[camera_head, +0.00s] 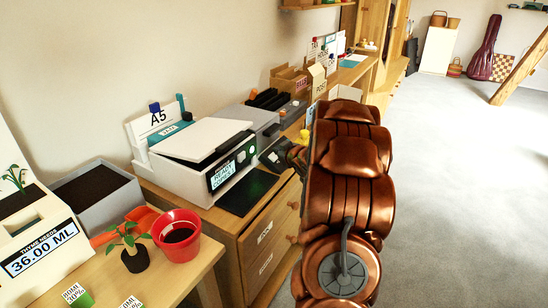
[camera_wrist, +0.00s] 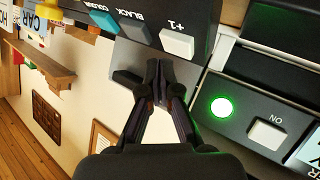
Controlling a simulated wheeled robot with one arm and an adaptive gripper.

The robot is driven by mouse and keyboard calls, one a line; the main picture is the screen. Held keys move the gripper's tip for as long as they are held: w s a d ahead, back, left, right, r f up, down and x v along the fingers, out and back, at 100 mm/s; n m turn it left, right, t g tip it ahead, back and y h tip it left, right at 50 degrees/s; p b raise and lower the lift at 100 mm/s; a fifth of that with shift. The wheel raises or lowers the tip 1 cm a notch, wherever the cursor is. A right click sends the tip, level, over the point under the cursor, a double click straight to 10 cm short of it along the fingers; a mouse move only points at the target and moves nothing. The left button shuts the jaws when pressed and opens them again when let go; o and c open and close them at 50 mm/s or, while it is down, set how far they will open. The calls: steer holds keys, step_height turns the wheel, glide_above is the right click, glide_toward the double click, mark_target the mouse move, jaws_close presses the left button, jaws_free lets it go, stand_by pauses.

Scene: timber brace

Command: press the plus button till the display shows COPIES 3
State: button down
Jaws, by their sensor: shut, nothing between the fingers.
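The white copier (camera_head: 200,155) stands on the wooden cabinet. Its display (camera_head: 222,174) reads READY and COPIES, with a figure that looks like 1 but is small. In the wrist view, which shows the panel upside down, the plus button is a pale key (camera_wrist: 177,42) marked +1. My gripper (camera_wrist: 158,66) is shut and empty, its fingertips just below and left of this key in the picture. I cannot tell whether they touch the panel. In the head view my arm hides part of the area right of the copier.
Beside the plus key are a grey key (camera_wrist: 134,31) marked BLACK and a blue key (camera_wrist: 103,20) marked COLOUR. A lit green button (camera_wrist: 222,107) and an ON key (camera_wrist: 267,133) are nearby. A red pot (camera_head: 178,236) stands at front left. The floor at right is clear.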

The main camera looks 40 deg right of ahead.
steer(key=shift+f, duration=0.15)
stand_by(0.6)
steer(key=shift+w+a+f, duration=0.1)
steer(key=shift+w+f, duration=0.1)
steer(key=shift+f, duration=0.05)
steer(key=shift+w+f+b, duration=0.15)
steer(key=shift+f+b, duration=0.2)
stand_by(0.8)
steer(key=shift+r, duration=0.15)
steer(key=shift+s+r+p, duration=0.35)
steer(key=shift+r+p, duration=0.3)
steer(key=shift+p, duration=0.2)
steer(key=shift+s+d+r+p, duration=0.15)
steer(key=shift+s+r+p, duration=0.25)
steer(key=shift+r+p, duration=0.35)
steer(key=shift+s+d+r+p, duration=0.15)
steer(key=shift+s+r+p, duration=0.3)
steer(key=shift+r+p, duration=0.25)
steer(key=shift+s+d+r+p, duration=0.15)
steer(key=shift+s+r+p, duration=0.25)
steer(key=shift+r+p, duration=0.3)
stand_by(0.5)
